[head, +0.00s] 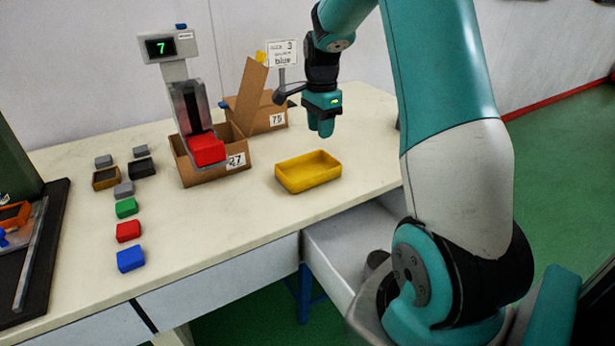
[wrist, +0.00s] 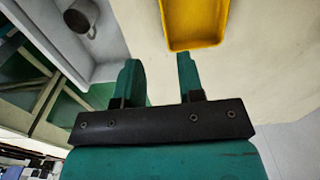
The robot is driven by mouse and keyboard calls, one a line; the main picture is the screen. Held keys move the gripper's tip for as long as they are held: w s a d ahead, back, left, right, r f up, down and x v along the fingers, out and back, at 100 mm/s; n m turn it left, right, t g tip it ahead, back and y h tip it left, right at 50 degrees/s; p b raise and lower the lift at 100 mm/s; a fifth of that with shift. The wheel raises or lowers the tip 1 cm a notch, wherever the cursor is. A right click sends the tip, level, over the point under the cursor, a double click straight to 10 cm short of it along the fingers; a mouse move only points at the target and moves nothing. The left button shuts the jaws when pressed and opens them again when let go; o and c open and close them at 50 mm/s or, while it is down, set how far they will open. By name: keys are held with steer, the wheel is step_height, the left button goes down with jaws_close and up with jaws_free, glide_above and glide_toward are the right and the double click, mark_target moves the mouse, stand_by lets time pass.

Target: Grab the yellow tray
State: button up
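The yellow tray (head: 308,172) is an empty, shallow, open-topped rectangular tray. It lies flat on the cream table right of the cardboard boxes. It also shows at the top of the wrist view (wrist: 196,24), past the fingertips. My gripper (head: 322,132) hangs above the table, a little behind and above the tray in the head view. In the wrist view my gripper (wrist: 158,72) has its two teal fingers apart with nothing between them. The tray appears apart from the fingers.
A cardboard box (head: 185,172) labelled 27 and another (head: 270,118) labelled 75 stand left of the tray. A dispenser (head: 187,95) reading 7 holds a red block (head: 207,149). Several small blocks lie farther left. An open drawer (head: 345,240) with a grey mug (wrist: 82,18) is below the table edge.

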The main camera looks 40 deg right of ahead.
glide_toward(319, 175)
step_height(319, 175, down, 5)
steer(key=shift+a+f, duration=0.15)
steer(key=f, duration=0.5)
steer(key=shift+w+d, duration=0.15)
steer(key=shift+d, duration=0.1)
jaws_close()
